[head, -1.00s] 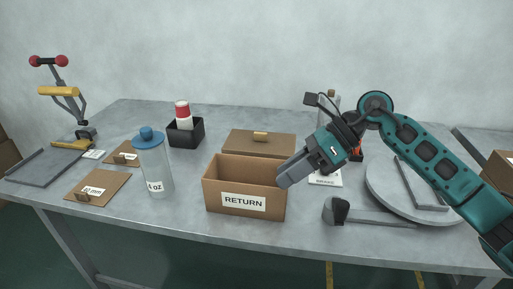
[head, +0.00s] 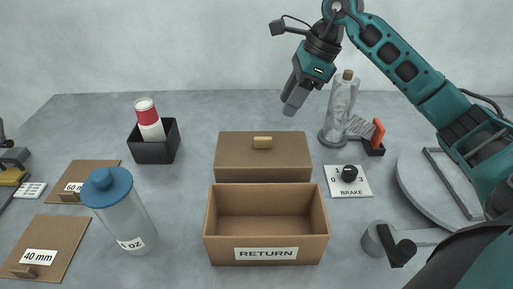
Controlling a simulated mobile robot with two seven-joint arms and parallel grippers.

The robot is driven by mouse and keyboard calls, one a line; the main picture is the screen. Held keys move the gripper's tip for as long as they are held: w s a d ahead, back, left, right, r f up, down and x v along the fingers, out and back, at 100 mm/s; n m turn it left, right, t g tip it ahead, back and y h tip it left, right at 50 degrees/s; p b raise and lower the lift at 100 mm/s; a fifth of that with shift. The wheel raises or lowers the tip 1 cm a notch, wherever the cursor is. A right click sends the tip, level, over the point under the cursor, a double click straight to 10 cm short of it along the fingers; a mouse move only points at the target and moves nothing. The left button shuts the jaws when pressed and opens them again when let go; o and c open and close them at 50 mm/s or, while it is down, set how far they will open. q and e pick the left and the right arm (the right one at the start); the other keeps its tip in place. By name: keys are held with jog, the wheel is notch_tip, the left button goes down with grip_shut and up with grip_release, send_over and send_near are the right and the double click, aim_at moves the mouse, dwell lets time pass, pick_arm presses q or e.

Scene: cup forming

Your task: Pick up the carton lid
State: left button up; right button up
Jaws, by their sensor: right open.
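The carton lid (head: 232,147) is a flat brown panel with a small tan handle (head: 262,142) on top. It lies on the table just behind the open carton (head: 213,222) labelled RETURN, which looks empty. My right gripper (head: 290,108) is open and empty, raised above the table behind and to the right of the lid's handle. Its fingers point down. It does not touch the lid. My left gripper is not in view.
A glass bottle (head: 342,105) stands right of my right gripper, by an orange-and-black item (head: 376,138). A BRAKE dial (head: 349,175) and a round wheel (head: 420,190) lie right. A blue-lidded bottle (head: 121,212) and a black box (head: 152,151) stand left.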

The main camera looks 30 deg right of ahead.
send_over(266, 137)
jog(key=s+d, duration=0.2)
notch_tip(266, 137, down, 5)
jog(key=shift+f, duration=0.2)
jog(key=x, duration=0.5)
jog(key=shift+w+a+f, duration=0.1)
jog(key=shift+w+f, duration=0.15)
jog(key=shift+w, duration=0.1)
grip_shut()
